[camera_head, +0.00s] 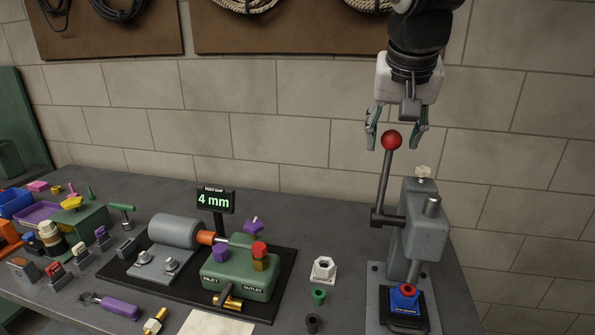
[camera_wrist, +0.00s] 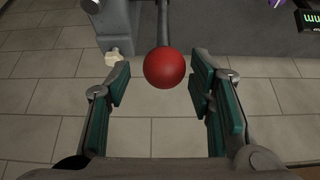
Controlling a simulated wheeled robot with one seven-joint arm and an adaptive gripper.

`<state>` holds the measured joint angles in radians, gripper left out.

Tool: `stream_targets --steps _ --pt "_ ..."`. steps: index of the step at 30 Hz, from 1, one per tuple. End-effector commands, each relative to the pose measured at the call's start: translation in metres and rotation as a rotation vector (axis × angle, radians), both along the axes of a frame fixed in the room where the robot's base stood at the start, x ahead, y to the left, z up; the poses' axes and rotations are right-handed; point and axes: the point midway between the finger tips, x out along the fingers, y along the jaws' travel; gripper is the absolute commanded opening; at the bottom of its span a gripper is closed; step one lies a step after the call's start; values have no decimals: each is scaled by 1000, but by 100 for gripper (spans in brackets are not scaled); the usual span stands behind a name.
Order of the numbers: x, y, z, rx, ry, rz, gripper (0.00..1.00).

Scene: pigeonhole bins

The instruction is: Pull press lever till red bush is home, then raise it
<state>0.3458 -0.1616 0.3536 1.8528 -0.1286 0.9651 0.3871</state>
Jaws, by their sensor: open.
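The press (camera_head: 415,232) stands at the right of the bench, with its lever (camera_head: 386,180) upright and topped by a red ball knob (camera_head: 392,140). My gripper (camera_head: 397,142) is open around the knob, one finger on each side. In the wrist view the red ball (camera_wrist: 165,68) lies between the spread fingers, with a gap on both sides. The red bush (camera_head: 408,287) sits in a blue block (camera_head: 405,300) under the press ram (camera_head: 413,274). How deep it sits is too small to tell.
A green pump fixture (camera_head: 240,272) with a grey cylinder (camera_head: 176,230) stands left of the press, below a "4 mm" display (camera_head: 215,201). A white hex nut (camera_head: 323,270), a green bush (camera_head: 319,296) and a black bush (camera_head: 312,322) stand between them. Several small parts crowd the left.

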Motion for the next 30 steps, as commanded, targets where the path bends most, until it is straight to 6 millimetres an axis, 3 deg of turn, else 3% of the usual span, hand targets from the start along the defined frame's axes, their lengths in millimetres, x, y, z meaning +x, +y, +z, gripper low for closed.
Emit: stream_targets --steps 8,23,30 --pt "-5 4 6 1 3 6 48" --pt "-30 13 51 2 5 8 48" --pt "-30 13 52 1 6 8 48"
